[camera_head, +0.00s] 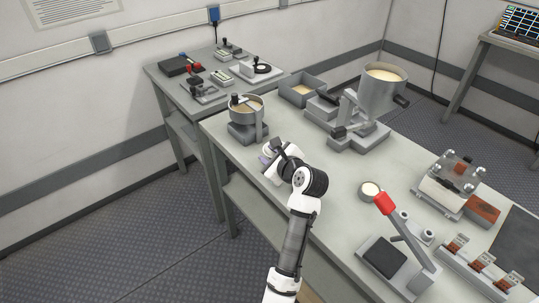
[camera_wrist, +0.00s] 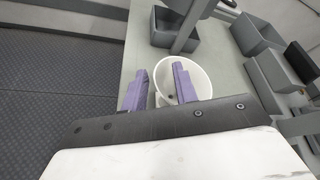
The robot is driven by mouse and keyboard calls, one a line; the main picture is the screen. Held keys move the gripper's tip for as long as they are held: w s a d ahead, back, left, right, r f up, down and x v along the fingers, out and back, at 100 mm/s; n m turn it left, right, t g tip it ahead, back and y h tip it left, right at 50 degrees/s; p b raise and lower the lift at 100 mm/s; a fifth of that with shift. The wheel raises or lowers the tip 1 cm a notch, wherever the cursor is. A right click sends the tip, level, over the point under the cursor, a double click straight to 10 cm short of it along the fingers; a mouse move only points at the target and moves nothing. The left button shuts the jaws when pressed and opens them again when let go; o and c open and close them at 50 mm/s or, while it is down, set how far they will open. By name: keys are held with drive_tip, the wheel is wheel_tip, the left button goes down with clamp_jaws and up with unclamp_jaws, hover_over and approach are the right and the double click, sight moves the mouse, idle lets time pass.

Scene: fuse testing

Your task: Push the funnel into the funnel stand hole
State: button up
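In the wrist view a white round bowl-shaped piece, likely the funnel (camera_wrist: 203,78), shows with a small dark hole at its bottom. My gripper (camera_wrist: 158,84) has two purple fingers spread apart. The right finger overlaps the bowl and the left finger lies outside its left rim; I cannot tell whether either touches it. In the head view my gripper (camera_head: 267,153) is low over the near left part of the table, and the funnel is not clearly visible there. I cannot make out the stand hole; a grey upright post (camera_wrist: 190,25) stands just beyond the bowl.
A grey pot (camera_head: 246,108) on a base stands beyond my gripper on the table (camera_head: 335,185). Grey machinery with a raised cup (camera_head: 383,88) stands at the back. A red-handled press (camera_head: 400,240) is at the right. The table's left edge is close to my gripper.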

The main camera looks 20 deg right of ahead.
drive_tip(key=b+v, duration=0.2)
drive_tip(key=v, duration=1.1)
drive_tip(key=shift+s, duration=0.4)
drive_tip(key=shift+r, duration=0.1)
